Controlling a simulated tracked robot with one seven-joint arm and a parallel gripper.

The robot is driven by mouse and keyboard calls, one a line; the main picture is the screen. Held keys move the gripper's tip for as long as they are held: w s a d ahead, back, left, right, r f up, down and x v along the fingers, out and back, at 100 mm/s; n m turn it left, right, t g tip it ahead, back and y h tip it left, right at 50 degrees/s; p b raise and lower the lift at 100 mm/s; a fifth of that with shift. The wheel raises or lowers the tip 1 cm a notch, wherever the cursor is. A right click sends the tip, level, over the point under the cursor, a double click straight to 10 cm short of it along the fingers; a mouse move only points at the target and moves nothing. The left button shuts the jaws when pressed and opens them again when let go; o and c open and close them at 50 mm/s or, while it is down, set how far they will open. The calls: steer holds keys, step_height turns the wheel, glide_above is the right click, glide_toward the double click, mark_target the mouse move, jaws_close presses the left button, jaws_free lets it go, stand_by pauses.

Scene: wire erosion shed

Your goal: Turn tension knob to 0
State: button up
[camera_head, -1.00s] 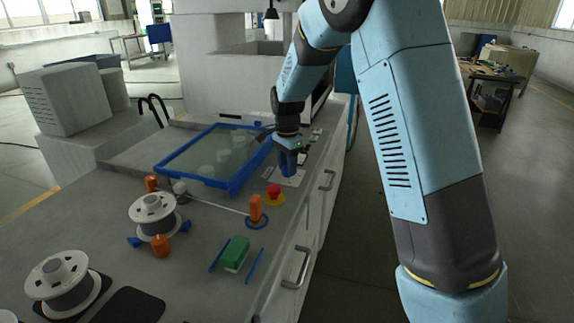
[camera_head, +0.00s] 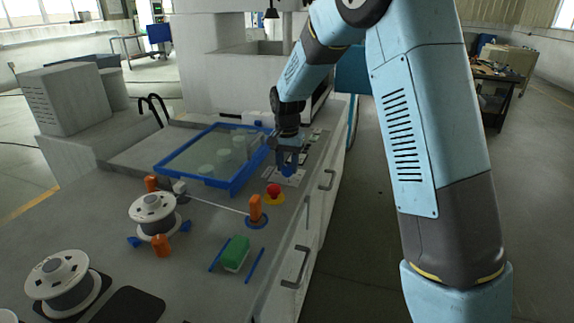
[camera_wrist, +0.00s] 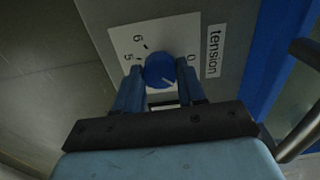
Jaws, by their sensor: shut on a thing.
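The blue tension knob (camera_wrist: 160,70) is round and sits on a white dial plate (camera_wrist: 126,42). A short pale line on the knob points toward the lower right in the wrist view, and not clearly at the 0 (camera_wrist: 193,57). My gripper (camera_wrist: 160,73) is shut on the knob, with one blue finger on each side. In the head view my gripper (camera_head: 288,163) is down at the panel and hides most of the knob. My fingers hide other dial marks.
A red emergency button (camera_head: 274,190) on a yellow base stands in front of the dial. The blue-framed tank (camera_head: 205,180) lies to its left. An orange post (camera_head: 255,208), a green block (camera_head: 236,253) and wire spools (camera_head: 152,213) are nearer. A curved metal bar (camera_wrist: 298,140) is at the right in the wrist view.

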mark_target(287, 166)
steer(key=n, duration=0.4)
steer(key=shift+n, duration=0.3)
steer(key=shift+r+n, duration=0.1)
steer(key=shift+n, duration=1.9)
steer(key=shift+w, duration=0.1)
steer(key=o, duration=1.1)
steer(key=shift+c, duration=0.2)
step_height(287, 166, up, 14)
steer(key=shift+f, duration=0.2)
